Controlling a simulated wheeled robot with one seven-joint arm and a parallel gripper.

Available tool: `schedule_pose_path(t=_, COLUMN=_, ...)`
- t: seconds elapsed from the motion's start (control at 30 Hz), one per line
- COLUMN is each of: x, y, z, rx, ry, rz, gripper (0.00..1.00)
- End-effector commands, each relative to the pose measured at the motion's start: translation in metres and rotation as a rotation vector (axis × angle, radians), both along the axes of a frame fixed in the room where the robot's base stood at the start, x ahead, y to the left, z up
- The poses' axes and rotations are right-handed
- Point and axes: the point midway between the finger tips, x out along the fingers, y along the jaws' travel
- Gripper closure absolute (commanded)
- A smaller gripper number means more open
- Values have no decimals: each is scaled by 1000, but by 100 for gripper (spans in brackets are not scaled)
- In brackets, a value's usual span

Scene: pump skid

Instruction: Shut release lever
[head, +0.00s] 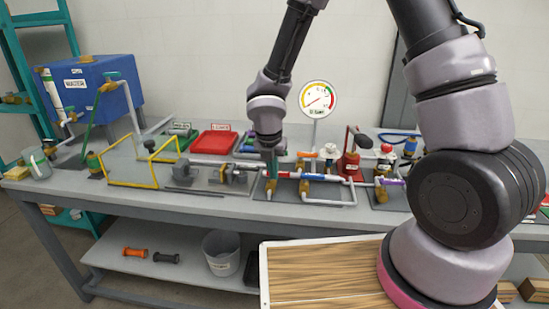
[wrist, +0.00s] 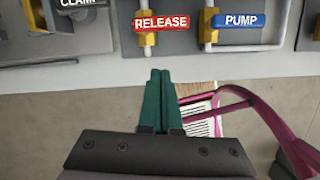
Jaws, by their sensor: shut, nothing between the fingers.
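The release lever (wrist: 162,21) is a red handle marked RELEASE in the wrist view, at the top centre. It extends sideways to the right from a yellow valve body on a pale pipe. My gripper (wrist: 160,75) has green fingers pressed together with nothing between them. In the picture its tips lie just below the red handle, with a visible gap. In the head view my gripper (head: 271,170) points down over the bench near the short red handle (head: 290,174); my arm partly hides this area.
A blue handle marked PUMP (wrist: 249,20) is right of the release lever, and a black CLAMP label (wrist: 77,3) is left. A pressure gauge (head: 318,99) stands behind. A yellow frame (head: 140,160) and red tray (head: 215,142) are further left on the bench.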

Motion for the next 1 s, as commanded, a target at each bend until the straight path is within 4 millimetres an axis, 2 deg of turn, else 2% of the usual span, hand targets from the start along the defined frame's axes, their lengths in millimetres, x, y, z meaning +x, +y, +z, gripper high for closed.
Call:
schedule_pose_path(t=0.1, x=-5, y=1, z=25, rx=3, ry=-4, rz=-1, gripper=100)
schedule_pose_path(t=0.3, x=-13, y=3, z=54, rx=1, ry=-3, rz=0, gripper=100)
schedule_pose_path(t=0.47, x=-16, y=3, z=63, rx=0, ry=0, rz=1, gripper=100)
schedule_pose_path(t=0.83, x=-16, y=2, z=66, rx=2, ry=-3, rz=-10, gripper=100)
schedule_pose_path(t=0.93, x=-11, y=-8, z=79, rx=16, ry=-25, rz=-101, gripper=100)
schedule_pose_path(t=1.0, x=-7, y=-24, z=97, rx=41, ry=-56, rz=-246, gripper=100)
